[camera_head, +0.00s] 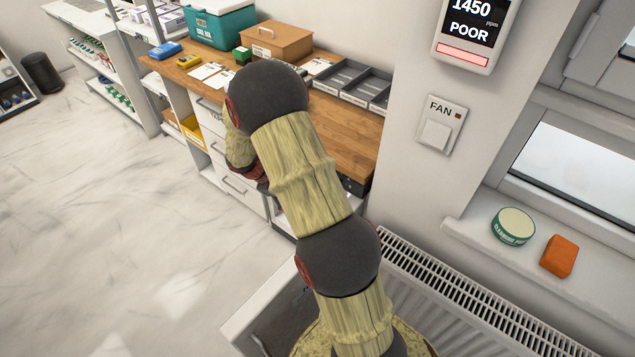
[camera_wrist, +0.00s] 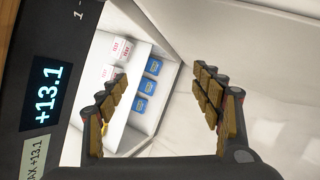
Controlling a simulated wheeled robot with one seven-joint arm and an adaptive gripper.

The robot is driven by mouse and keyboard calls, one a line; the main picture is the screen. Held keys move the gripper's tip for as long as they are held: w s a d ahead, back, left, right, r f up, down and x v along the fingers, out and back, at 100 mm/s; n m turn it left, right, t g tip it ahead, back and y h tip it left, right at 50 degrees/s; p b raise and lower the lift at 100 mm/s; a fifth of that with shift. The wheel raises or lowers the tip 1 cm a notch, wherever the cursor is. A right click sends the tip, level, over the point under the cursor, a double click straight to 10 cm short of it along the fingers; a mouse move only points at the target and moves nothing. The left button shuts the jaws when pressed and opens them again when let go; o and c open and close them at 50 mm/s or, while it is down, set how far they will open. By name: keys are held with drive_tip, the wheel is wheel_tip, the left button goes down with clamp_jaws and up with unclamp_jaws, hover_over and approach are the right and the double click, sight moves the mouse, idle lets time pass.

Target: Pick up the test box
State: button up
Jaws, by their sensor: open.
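In the wrist view my gripper (camera_wrist: 160,78) is open and empty, with its two brown-padded fingers spread wide. The left finger partly covers the lower boxes. In the head view my arm crosses the middle, and the gripper's fingers are hidden behind it.
A dark device reading +13.1 (camera_wrist: 47,93) is close on the left in the wrist view. The floor (camera_head: 90,220) at left is clear.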

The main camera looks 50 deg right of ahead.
drive_tip(key=w+d+f+n+t+h, duration=0.1)
drive_tip(key=w+d+f+n+h, duration=0.1)
drive_tip(key=w+d+f+n, duration=0.2)
drive_tip(key=w+d+f+n+t+h, duration=0.2)
drive_tip(key=w+d+f+n+h, duration=0.1)
drive_tip(key=w+d+f+n, duration=0.2)
drive_tip(key=w+d+f+n+t+h, duration=0.2)
drive_tip(key=w+d+f+n, duration=0.3)
drive_tip(key=w+d+f, duration=0.3)
drive_tip(key=shift+w+d+f+h+b, duration=0.15)
drive_tip(key=shift+d+f, duration=0.45)
drive_tip(key=shift+f, duration=0.3)
drive_tip(key=shift+d+f+h+b, duration=0.1)
drive_tip(key=shift+d+f, duration=0.55)
drive_tip(key=shift+f, duration=0.3)
drive_tip(key=shift+w+d+f+h+b, duration=0.15)
drive_tip(key=shift+d+f, duration=0.45)
drive_tip(key=shift+f, duration=0.3)
drive_tip(key=shift+n, duration=0.3)
drive_tip(key=b+x, duration=0.1)
drive_tip(key=x, duration=0.1)
drive_tip(key=b+x, duration=0.1)
drive_tip(key=x, duration=0.1)
drive_tip(key=b+x, duration=0.1)
drive_tip(key=x, duration=0.2)
drive_tip(key=shift+a+f+b, duration=0.1)
drive_tip(key=shift+f+b, duration=0.15)
drive_tip(key=shift+b, duration=0.1)
drive_tip(key=shift+d, duration=0.4)
drive_tip(key=c, duration=1)
